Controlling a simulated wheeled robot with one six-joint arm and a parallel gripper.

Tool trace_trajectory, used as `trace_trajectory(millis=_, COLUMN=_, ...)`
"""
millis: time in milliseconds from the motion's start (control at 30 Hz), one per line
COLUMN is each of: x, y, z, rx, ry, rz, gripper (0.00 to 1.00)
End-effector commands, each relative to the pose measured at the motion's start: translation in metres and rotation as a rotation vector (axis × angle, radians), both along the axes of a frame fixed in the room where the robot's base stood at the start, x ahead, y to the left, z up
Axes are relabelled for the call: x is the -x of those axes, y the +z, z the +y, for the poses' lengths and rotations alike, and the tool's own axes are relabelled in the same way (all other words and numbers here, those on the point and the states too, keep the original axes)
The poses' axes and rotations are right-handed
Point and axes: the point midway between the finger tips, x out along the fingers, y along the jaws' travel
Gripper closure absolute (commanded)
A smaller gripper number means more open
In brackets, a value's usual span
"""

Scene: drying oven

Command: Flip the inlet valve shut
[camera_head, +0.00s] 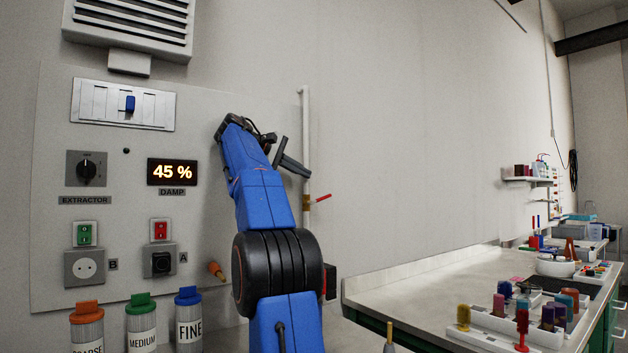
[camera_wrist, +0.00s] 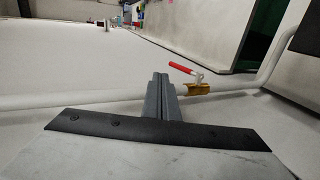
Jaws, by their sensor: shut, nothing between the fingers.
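The inlet valve has a brass body (camera_head: 306,201) on a white vertical pipe (camera_head: 305,110). Its red handle (camera_head: 323,198) points right and slightly up, across the pipe's line in the head view. In the wrist view the red handle (camera_wrist: 181,69) slants up and left from the brass body (camera_wrist: 198,88), just right of my fingers. My gripper (camera_head: 306,174) is shut and empty, close to the pipe and a little above the valve. In the wrist view my gripper (camera_wrist: 161,78) hides part of the pipe (camera_wrist: 85,103). Contact with the pipe or handle cannot be told.
A wall panel (camera_head: 125,210) with a damp display (camera_head: 172,172), switches and sockets is at the left. Labelled canisters (camera_head: 142,325) stand below it. A bench (camera_head: 400,290) with trays of coloured items is at the right. The wall right of the pipe is bare.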

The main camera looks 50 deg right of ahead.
Motion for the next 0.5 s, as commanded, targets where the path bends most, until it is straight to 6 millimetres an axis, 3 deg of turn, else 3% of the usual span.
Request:
trace_trajectory(millis=200, x=-0.014, y=0.017, z=0.038, rx=0.002, ry=0.002, rz=-0.002, gripper=1.0)
trace_trajectory(millis=500, x=-0.022, y=0.031, z=0.069, rx=0.001, ry=0.001, rz=-0.001, gripper=1.0)
